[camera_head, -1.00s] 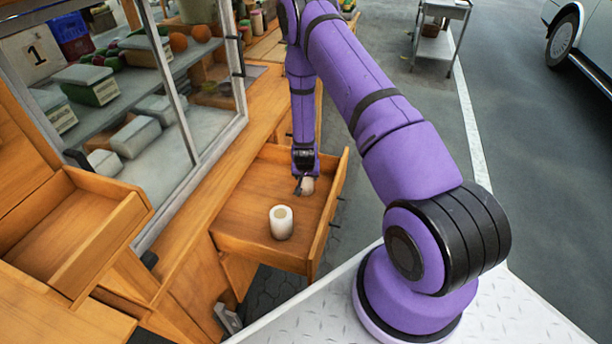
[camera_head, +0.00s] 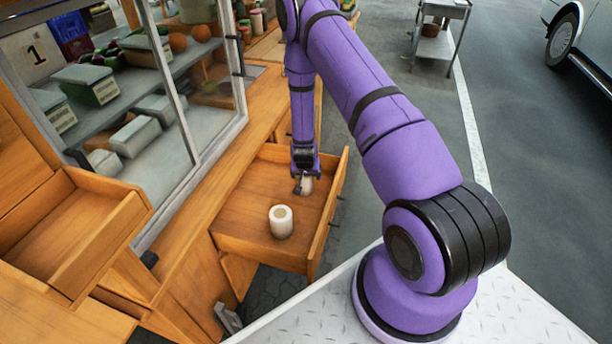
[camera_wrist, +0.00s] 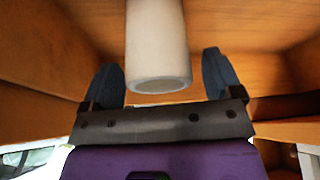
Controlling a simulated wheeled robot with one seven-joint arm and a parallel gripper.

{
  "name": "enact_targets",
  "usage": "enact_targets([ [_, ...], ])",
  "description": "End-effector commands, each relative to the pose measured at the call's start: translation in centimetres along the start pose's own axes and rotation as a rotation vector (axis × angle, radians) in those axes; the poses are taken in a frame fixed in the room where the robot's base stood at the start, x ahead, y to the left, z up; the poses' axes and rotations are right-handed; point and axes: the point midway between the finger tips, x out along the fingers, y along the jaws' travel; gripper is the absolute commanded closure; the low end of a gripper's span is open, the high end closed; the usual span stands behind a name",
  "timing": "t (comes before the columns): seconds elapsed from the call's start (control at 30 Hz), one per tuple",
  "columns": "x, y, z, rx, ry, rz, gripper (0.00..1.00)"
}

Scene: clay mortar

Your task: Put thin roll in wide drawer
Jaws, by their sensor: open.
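The wide drawer (camera_head: 249,244) is pulled out in the head view. A pale, thin-looking roll (camera_head: 307,185) is in its far right part, beside my gripper (camera_head: 299,188) and partly hidden by it. In the wrist view the pale roll (camera_wrist: 157,45) is between my two open fingers (camera_wrist: 160,75), with a gap showing on each side. It looks upright in the head view; whether it rests on the drawer floor is hard to tell.
A smaller open drawer (camera_head: 110,235) at the left looks empty. A glass display case (camera_head: 150,110) with boxes stands behind. The wide drawer's front wall (camera_head: 329,215) is close to my gripper. Its left floor is clear.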

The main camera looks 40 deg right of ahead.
Motion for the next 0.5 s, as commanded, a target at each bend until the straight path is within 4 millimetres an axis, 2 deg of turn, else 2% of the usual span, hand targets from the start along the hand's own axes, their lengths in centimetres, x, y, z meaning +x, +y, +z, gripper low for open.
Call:
enact_targets([
  [0.3,-5.9,-0.1,-0.1,-0.001,0.002,-0.002,0.15],
  [0.5,-9.0,0.0,0.0,0.0,0.001,-0.001,0.15],
])
